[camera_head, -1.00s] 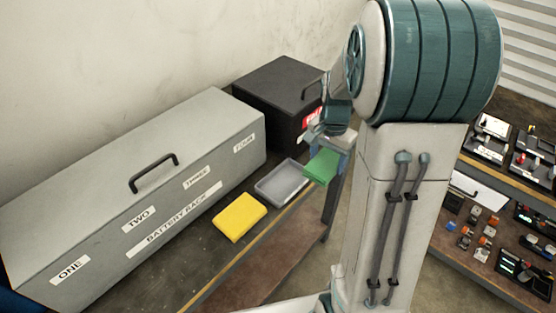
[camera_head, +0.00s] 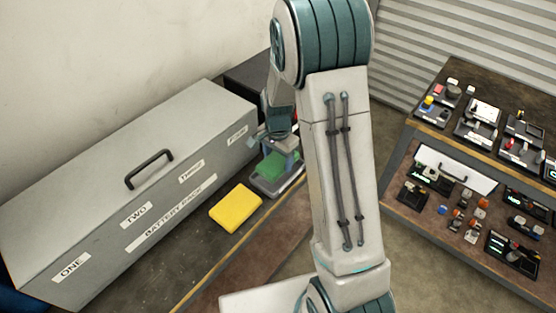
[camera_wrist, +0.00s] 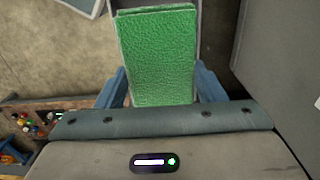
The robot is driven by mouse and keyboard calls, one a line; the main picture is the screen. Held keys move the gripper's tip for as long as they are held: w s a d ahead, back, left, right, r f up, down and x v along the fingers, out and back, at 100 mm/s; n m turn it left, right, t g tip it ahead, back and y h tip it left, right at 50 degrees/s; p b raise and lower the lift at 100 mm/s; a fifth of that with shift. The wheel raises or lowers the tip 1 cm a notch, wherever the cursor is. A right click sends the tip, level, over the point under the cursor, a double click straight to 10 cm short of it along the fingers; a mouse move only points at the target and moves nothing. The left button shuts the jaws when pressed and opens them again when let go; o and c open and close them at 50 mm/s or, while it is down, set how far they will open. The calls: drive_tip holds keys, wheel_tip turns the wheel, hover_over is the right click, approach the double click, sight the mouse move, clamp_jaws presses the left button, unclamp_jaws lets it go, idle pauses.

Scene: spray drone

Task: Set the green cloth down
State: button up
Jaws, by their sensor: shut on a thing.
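The green cloth (camera_head: 270,168) is a folded, textured pad. It also fills the upper middle of the wrist view (camera_wrist: 157,55), between my blue fingers. My gripper (camera_head: 281,150) is shut on the green cloth, over the grey tray (camera_head: 268,189) on the bench. In the head view the cloth overlaps the tray; whether it touches the tray floor I cannot tell. My gripper hides part of the cloth and the tray's far side.
A yellow cloth (camera_head: 236,208) lies on the bench in front of the tray. The grey battery rack (camera_head: 130,190) stands to the left, with a dark box (camera_head: 250,75) behind. Shelves with several small parts (camera_head: 470,215) stand at the right.

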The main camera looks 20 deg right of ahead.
sight(278, 160)
drive_tip(key=shift+f, duration=0.9)
drive_tip(key=shift+f+b, duration=0.55)
drive_tip(key=shift+f, duration=0.15)
drive_tip(key=o, duration=1)
drive_tip(key=shift+r, duration=0.1)
